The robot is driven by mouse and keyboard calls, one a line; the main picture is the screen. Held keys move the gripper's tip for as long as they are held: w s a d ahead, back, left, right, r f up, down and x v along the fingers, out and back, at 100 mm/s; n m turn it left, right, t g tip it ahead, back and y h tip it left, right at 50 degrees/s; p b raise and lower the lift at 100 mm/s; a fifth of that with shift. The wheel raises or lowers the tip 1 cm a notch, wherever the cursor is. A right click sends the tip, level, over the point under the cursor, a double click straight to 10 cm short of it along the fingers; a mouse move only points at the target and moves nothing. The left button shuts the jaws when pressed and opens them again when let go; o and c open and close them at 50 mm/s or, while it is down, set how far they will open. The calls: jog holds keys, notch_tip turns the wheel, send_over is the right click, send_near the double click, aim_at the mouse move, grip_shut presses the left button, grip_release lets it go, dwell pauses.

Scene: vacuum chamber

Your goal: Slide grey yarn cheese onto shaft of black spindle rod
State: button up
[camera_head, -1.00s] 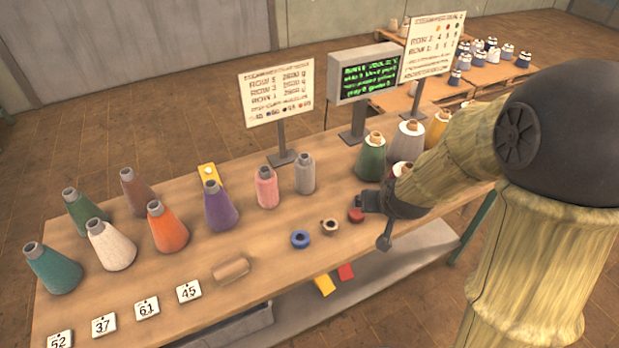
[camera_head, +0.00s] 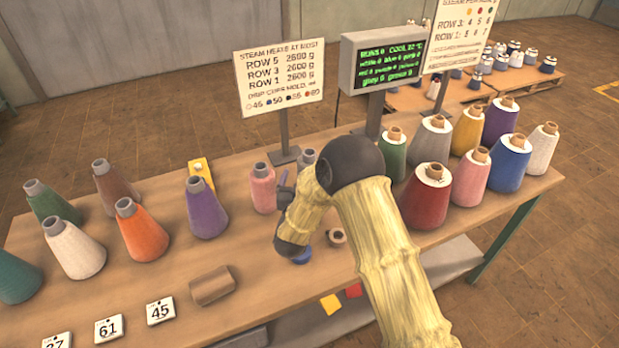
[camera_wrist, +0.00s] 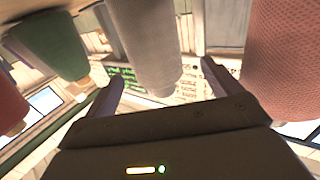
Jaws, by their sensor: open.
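The grey yarn cheese (camera_head: 307,158) stands on the table right of the pink one, mostly hidden behind my arm in the head view. In the wrist view the grey yarn (camera_wrist: 150,45) hangs upside down in the picture, between my gripper's two spread fingers. My gripper (camera_wrist: 160,74) is open, with a gap visible beside the yarn; whether a finger touches it I cannot tell. In the head view my gripper (camera_head: 286,186) is partly hidden by my wrist, between the pink and grey yarns. I cannot make out a black spindle rod in either view.
The pink yarn (camera_head: 262,188) stands close on the left and a green cone (camera_head: 392,155) on the right. A blue ring (camera_head: 302,256) and a cream ring (camera_head: 337,237) lie in front. Sign posts and a screen (camera_head: 383,60) stand behind. A brown roll (camera_head: 212,286) lies at the front.

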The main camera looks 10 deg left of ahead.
jog(key=shift+s+d+r, duration=0.1)
jog(key=shift+w, duration=1.15)
jog(key=shift+w+r+p, duration=0.1)
jog(key=shift+w+p, duration=0.8)
jog(key=shift+w, duration=1.7)
jog(key=c, duration=1.2)
jog(key=shift+r, duration=0.15)
